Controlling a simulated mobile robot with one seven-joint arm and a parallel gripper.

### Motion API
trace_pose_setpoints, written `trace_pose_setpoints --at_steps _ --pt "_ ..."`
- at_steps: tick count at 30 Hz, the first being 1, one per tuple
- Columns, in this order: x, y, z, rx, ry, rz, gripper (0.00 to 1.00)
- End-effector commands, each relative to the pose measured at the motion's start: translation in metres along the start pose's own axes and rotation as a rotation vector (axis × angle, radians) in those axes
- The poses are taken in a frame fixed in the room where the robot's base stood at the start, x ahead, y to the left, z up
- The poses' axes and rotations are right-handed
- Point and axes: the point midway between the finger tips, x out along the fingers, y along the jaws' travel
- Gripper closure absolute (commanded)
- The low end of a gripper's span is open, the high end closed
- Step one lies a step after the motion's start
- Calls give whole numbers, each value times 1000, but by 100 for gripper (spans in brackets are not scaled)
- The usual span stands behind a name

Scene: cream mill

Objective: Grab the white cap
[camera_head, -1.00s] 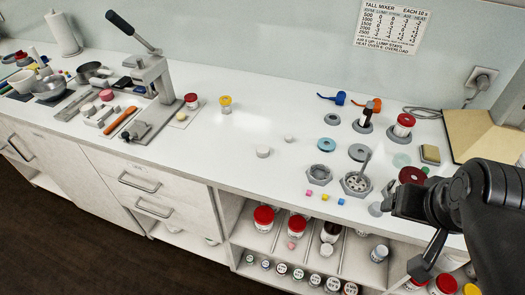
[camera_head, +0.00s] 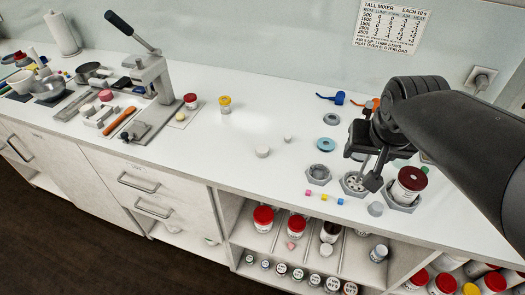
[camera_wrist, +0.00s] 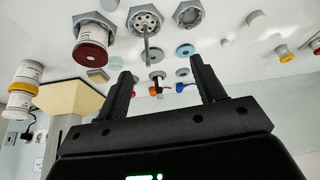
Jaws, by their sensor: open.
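Two low, round white pieces lie on the open bench top in the head view: a larger one (camera_head: 263,152), which looks like the white cap, and a smaller one (camera_head: 288,139) behind it to the right. In the wrist view the larger piece (camera_wrist: 256,18) is near the top, right of the fingers, with the smaller one (camera_wrist: 224,42) below it. My gripper (camera_head: 365,168) is open and empty above the hexagonal holders, well right of both pieces. Its two fingers (camera_wrist: 163,82) show apart in the wrist view, with nothing between them.
A hexagonal holder with a hole pattern and upright rod (camera_head: 355,184) is under my gripper. A dark-red-lidded jar (camera_head: 409,184) stands in the holder to the right. Small coloured cubes (camera_head: 324,197) lie at the front. A lever press (camera_head: 152,80) stands left. Bench between is mostly clear.

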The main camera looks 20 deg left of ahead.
Motion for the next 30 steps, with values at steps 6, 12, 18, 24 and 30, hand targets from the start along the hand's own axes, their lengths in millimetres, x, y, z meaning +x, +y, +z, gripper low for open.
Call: trace_pose_setpoints --at_steps 6,12,18,24,30 --pt "43 -72 -45 -81 -26 -34 37" --pt "86 -150 -67 -150 -42 -66 37" --pt "121 -215 -70 -202 -53 -90 37" --pt "137 -241 -69 -221 -55 -99 37" --pt "167 -245 -66 -221 -57 -99 37"
